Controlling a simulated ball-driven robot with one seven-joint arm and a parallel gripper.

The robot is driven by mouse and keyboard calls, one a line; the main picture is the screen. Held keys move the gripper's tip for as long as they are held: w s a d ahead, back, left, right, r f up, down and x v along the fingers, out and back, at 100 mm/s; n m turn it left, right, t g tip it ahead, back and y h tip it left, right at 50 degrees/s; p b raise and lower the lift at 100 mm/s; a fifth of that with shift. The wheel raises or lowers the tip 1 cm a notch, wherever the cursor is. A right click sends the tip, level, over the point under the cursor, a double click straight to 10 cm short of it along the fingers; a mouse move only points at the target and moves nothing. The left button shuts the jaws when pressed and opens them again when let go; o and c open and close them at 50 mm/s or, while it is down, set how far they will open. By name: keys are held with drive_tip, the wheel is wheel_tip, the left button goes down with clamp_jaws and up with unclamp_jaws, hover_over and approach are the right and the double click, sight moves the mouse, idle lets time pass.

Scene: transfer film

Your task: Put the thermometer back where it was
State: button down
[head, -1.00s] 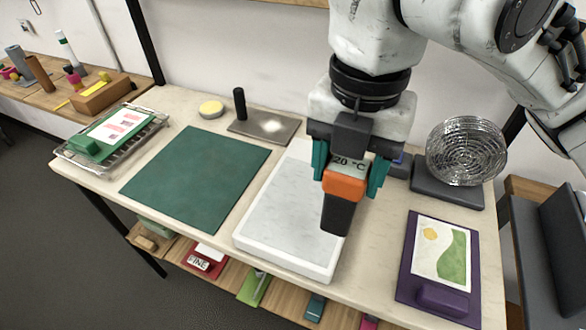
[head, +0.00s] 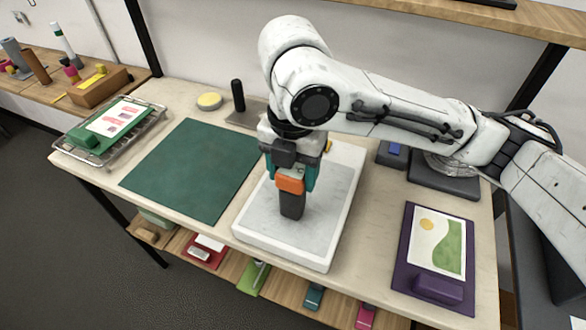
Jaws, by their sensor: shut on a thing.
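The thermometer (head: 291,186) has an orange body and a dark lower part. My gripper (head: 290,178) has teal fingers and is shut on it, holding it upright over the white marble slab (head: 258,238). The thermometer's lower end shows over the middle of the slab; I cannot tell whether it touches. Its display is mostly hidden by my gripper.
A green mat (head: 185,172) lies left of the slab. A purple board (head: 402,272) with a picture card lies at right. A wire rack (head: 150,126) with a green clipboard is at far left. A yellow disc (head: 209,100) and black-handled metal plate (head: 245,114) stand behind. My arm partly hides the dark base (head: 455,188) at back right.

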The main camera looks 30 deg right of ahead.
drive_tip(key=shift+f, duration=0.2)
drive_tip(key=shift+f, duration=0.2)
drive_tip(key=shift+c, duration=1.4)
unclamp_jaws()
drive_tip(key=shift+r, duration=0.1)
wheel_tip(320, 180, up, 12)
drive_tip(key=shift+r, duration=0.15)
